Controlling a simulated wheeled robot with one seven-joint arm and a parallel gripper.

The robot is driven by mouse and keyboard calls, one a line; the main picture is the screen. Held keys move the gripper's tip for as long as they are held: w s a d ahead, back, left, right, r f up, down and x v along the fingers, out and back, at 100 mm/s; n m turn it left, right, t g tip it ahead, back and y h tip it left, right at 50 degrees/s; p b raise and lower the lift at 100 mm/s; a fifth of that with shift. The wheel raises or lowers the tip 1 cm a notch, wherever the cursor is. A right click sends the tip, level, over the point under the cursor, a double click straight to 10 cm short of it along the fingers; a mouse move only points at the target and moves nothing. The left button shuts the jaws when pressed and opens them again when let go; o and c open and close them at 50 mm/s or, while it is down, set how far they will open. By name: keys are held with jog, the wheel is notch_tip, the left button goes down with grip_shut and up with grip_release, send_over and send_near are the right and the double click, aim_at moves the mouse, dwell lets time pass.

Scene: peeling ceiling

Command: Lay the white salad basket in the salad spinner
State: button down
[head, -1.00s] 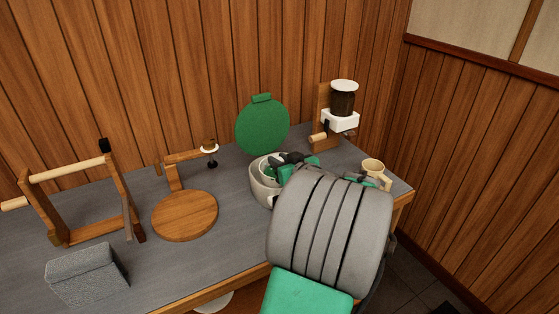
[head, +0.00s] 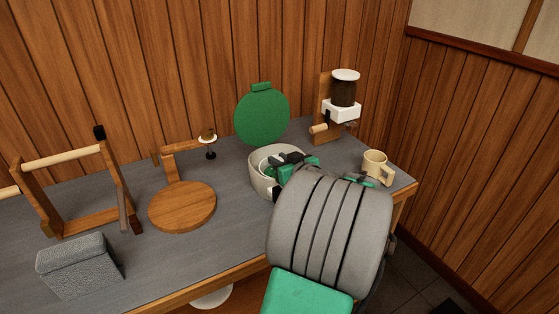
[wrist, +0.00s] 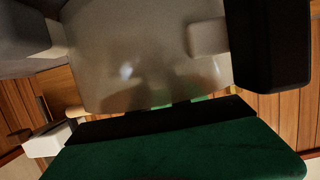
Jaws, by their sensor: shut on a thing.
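The salad spinner is a pale grey bowl (head: 258,180) on the counter, with its round green lid (head: 262,116) standing open behind it. The white salad basket (head: 264,161) shows as a pale curved rim inside the bowl's opening. My gripper (head: 286,165) is over the bowl's right side, shut on the basket, its fingertips partly hidden by my own wrist. I cannot see whether the basket rests on the bowl's bottom. In the wrist view a smooth grey-beige surface (wrist: 140,50) fills the middle, too close to tell whether it is basket or bowl.
A cream mug (head: 375,166) stands right of the bowl near the counter's edge. A wood-backed dispenser (head: 342,95) stands behind. A round wooden stand (head: 182,207), a wooden frame (head: 70,190) and a grey block (head: 78,264) are to the left. The counter between stand and bowl is clear.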

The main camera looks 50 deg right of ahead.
jog(key=shift+f, duration=0.1)
jog(key=c, duration=1.1)
grip_release()
jog(key=shift+f, duration=0.1)
jog(key=v, duration=0.8)
jog(key=shift+r, duration=0.2)
